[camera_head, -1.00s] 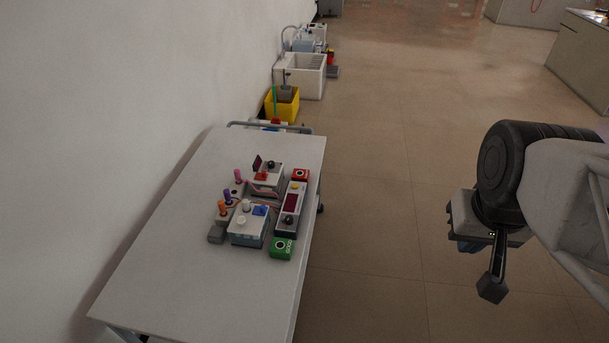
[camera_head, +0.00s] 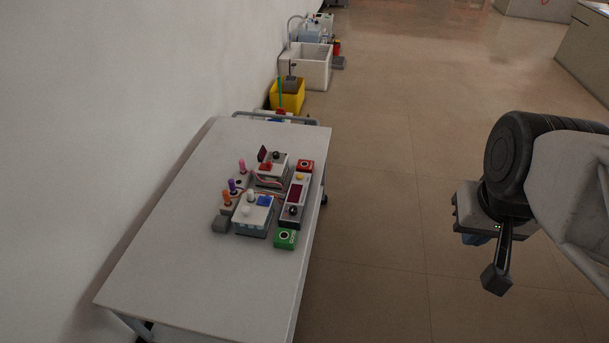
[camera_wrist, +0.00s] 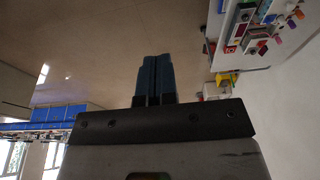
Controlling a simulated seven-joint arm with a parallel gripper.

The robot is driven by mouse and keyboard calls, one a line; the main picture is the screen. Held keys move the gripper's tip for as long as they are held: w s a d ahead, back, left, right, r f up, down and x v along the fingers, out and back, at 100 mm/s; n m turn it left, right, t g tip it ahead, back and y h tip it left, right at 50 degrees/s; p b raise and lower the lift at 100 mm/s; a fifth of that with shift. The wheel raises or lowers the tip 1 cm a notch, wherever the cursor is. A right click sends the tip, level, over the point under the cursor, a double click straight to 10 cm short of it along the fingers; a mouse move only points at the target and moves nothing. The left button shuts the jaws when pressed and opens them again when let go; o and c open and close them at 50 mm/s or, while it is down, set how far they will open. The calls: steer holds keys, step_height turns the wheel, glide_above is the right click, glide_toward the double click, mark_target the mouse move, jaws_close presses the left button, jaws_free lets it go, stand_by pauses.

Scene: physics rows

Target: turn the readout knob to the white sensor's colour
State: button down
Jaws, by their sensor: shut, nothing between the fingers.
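A narrow readout box (camera_head: 294,201) with a dark red display lies on the white table in the head view. A dark knob (camera_head: 292,211) sits at its near end; its pointing direction is too small to read. Beside it, a pale box (camera_head: 252,222) carries white knobs and a blue part. Handles in pink (camera_head: 242,166), purple (camera_head: 232,186) and orange (camera_head: 226,198) stand to the left. I cannot tell which item is the white sensor. My gripper (camera_wrist: 157,60) is shut and empty, far from the table; its fingertips are not clear in the head view.
The white table (camera_head: 180,255) has a clear near half. A red box (camera_head: 305,166) and a green box (camera_head: 285,239) flank the readout. A yellow bin (camera_head: 287,98) and a white sink (camera_head: 308,68) stand beyond. Open floor (camera_head: 385,220) lies right of the table.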

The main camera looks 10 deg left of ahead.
steer(key=c, duration=1.4)
jaws_free()
steer(key=o, duration=0.5)
steer(key=shift+w+a, duration=0.15)
steer(key=shift+w, duration=0.45)
steer(key=shift+o, duration=0.6)
steer(key=w+a+f+n, duration=0.1)
steer(key=w+a, duration=0.2)
steer(key=w, duration=0.4)
steer(key=w+a+f+n, duration=0.2)
steer(key=w+a, duration=0.1)
steer(key=w, duration=0.4)
steer(key=shift+w+g, duration=0.35)
steer(key=shift+g, duration=0.05)
steer(key=n+g, duration=0.2)
steer(key=n, duration=0.6)
glide_above(294, 208)
step_height(294, 208, down, 37)
steer(key=shift+s+d+r, duration=0.15)
steer(key=shift+a+f, duration=0.2)
steer(key=shift+f, duration=0.15)
steer(key=shift+f, duration=3.9)
